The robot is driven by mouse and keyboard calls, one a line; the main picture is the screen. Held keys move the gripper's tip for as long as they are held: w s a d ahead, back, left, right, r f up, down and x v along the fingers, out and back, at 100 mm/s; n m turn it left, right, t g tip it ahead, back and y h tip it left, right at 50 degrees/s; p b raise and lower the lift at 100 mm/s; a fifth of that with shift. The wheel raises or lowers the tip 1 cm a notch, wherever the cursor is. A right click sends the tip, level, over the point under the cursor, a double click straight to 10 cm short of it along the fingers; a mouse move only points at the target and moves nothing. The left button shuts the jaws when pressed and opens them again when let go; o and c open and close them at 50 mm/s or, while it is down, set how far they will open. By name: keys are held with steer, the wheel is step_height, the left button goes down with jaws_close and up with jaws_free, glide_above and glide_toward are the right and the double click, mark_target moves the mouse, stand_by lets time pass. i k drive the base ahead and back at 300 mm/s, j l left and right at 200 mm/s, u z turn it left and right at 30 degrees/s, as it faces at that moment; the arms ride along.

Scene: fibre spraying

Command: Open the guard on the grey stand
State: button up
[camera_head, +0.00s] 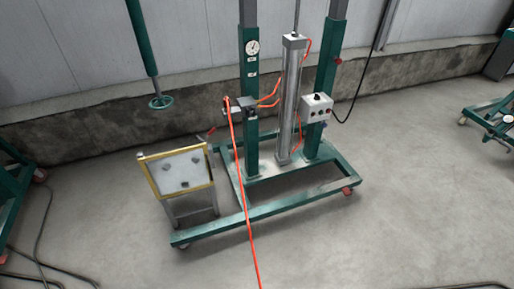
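A small grey stand (191,209) stands on the floor left of the green wheeled frame. A yellow-edged guard (149,178) lies over its sloped top, its pale panel tilted toward me. A few small dark grey shapes show in or behind the panel. The guard looks closed against the stand; I cannot make out a hinge or a handle. My gripper is not in view.
The green wheeled frame (262,209) with a metal cylinder (290,97) and a control box (317,109) stands right beside the stand. A red hose (245,205) runs from it across the floor toward me. Dark cables (39,235) lie at left. Floor before the stand is clear.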

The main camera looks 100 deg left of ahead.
mark_target(141, 161)
steer(key=u, duration=3.25)
steer(key=i+l+z, duration=0.1)
steer(key=l, duration=0.3)
steer(key=i+l+z, duration=0.1)
steer(key=i+l, duration=0.15)
steer(key=l, duration=0.15)
steer(key=i+l, duration=0.25)
steer(key=l, duration=0.15)
steer(key=k+z, duration=0.05)
